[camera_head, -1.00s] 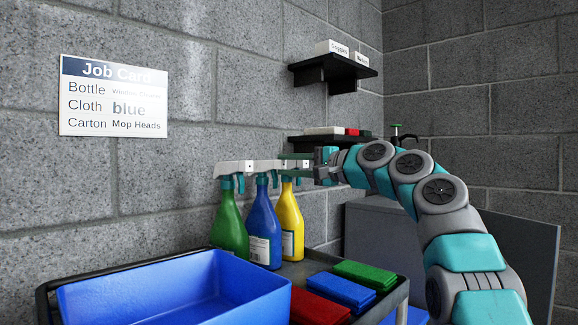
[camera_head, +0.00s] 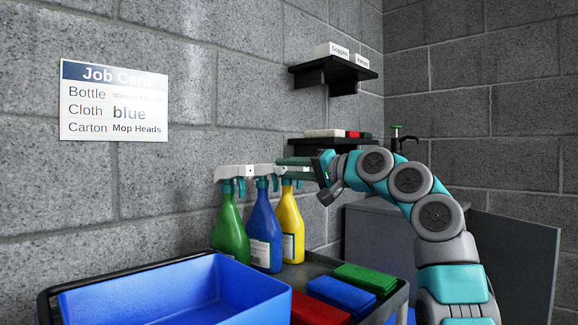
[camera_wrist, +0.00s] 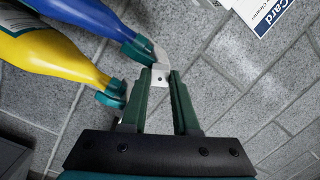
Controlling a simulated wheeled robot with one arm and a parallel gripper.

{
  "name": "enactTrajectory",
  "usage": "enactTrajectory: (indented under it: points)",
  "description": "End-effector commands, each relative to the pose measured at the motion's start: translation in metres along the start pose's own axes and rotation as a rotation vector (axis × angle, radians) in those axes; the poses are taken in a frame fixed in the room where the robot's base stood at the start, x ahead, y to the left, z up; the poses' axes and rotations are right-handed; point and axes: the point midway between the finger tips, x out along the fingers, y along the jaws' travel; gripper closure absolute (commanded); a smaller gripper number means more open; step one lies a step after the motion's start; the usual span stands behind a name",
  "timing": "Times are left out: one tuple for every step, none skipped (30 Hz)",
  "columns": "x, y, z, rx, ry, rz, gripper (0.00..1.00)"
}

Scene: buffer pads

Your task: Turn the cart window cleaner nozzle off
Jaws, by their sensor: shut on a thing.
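Three spray bottles stand in a row on the cart: green (camera_head: 230,228), blue (camera_head: 263,232) and yellow (camera_head: 291,225), each with a teal trigger. Their label text is too small to read. My gripper (camera_head: 281,162) reaches in from the right at spray-head height. In the wrist view its green fingers (camera_wrist: 163,75) are shut on the white square nozzle tip (camera_wrist: 161,77) of the blue bottle (camera_wrist: 92,14). The yellow bottle (camera_wrist: 45,62) lies just beside it there. The nozzle's marking cannot be made out.
A blue bin (camera_head: 180,292) fills the cart's front left. Red (camera_head: 318,312), blue (camera_head: 341,293) and green (camera_head: 368,277) cloths lie at its right. Shelves (camera_head: 333,75) hang behind my gripper. A job card (camera_head: 114,101) is on the wall. A grey panel (camera_head: 515,262) stands right.

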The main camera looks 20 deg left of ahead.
Motion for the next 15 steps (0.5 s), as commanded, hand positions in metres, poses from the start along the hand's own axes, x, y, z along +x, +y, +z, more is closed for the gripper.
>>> enactTrajectory:
  points:
    - [0.0003,0.0000,-0.0013,-0.022,0.000,0.001,0.92]
    - [0.0002,-0.0001,-0.0012,-0.037,0.000,0.000,0.92]
    - [0.0001,-0.0001,-0.0011,-0.056,0.000,0.000,0.92]
    - [0.0001,-0.0001,-0.0011,-0.068,0.000,0.000,0.92]
    - [0.0003,0.0001,-0.0010,-0.079,0.000,0.000,0.92]
    - [0.0004,0.0002,-0.0010,-0.094,-0.001,0.000,0.92]
    - [0.0004,0.0003,-0.0011,-0.104,-0.001,0.001,0.92]
    - [0.0004,0.0004,-0.0010,-0.115,-0.001,0.001,0.92]
    - [0.0004,0.0002,-0.0009,-0.132,-0.001,0.001,0.91]
    - [0.0003,0.0000,-0.0008,-0.143,-0.001,0.001,0.91]
    - [0.0000,-0.0005,-0.0008,-0.155,-0.001,0.001,0.91]
    - [-0.0002,-0.0008,-0.0007,-0.171,-0.001,0.001,0.91]
    - [-0.0003,-0.0004,-0.0002,-0.198,-0.001,0.001,0.91]
    - [-0.0004,0.0001,0.0001,-0.241,-0.001,0.001,0.91]
    - [-0.0004,0.0001,0.0001,-0.293,-0.001,0.001,0.91]
